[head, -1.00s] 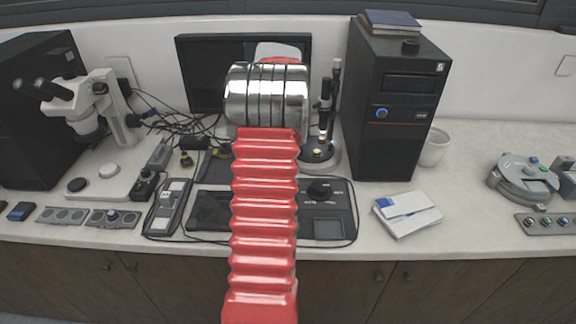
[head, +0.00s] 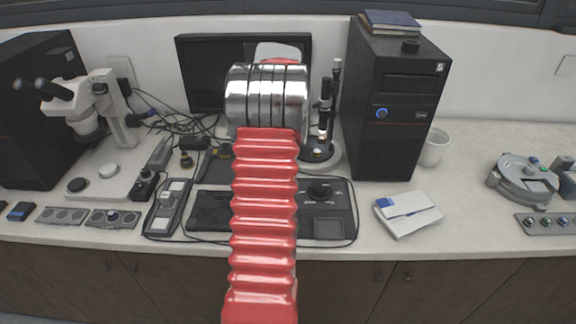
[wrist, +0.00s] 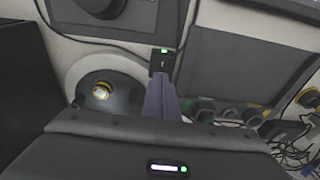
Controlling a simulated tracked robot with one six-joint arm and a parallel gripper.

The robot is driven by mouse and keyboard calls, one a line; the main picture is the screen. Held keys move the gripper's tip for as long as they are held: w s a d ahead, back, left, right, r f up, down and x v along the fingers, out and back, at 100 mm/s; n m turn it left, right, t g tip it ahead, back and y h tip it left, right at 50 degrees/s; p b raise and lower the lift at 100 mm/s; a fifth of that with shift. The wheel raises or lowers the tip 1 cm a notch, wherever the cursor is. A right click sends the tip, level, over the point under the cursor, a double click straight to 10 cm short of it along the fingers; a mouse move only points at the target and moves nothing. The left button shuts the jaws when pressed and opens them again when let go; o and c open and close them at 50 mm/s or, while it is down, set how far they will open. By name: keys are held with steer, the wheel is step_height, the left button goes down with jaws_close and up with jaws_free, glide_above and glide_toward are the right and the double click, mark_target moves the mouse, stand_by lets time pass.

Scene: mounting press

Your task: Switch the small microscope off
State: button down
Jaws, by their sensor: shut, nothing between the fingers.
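The small microscope (head: 326,105) stands upright on a round base right of my arm in the head view. In the wrist view a round base with a yellowish bright spot (wrist: 101,92) shows at the left. A small black box with a lit green light (wrist: 163,60) sits on a cable there. My gripper (wrist: 161,78) is shut and empty, its purple-grey fingers pointing at this box, with the tips at or very near its lower edge. I cannot tell whether they touch. In the head view my gripper is hidden behind my arm.
A black computer tower (head: 392,110) stands right of the microscope, and a monitor (head: 205,75) behind my arm. A larger white microscope (head: 90,105) is at the left. A control panel (head: 335,228) lies in front. Cables run over the bench.

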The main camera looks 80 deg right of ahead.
steer(key=shift+f, duration=0.4)
steer(key=shift+r, duration=0.1)
stand_by(0.3)
step_height(320, 180, up, 7)
stand_by(1.0)
steer(key=shift+f, duration=0.2)
stand_by(0.6)
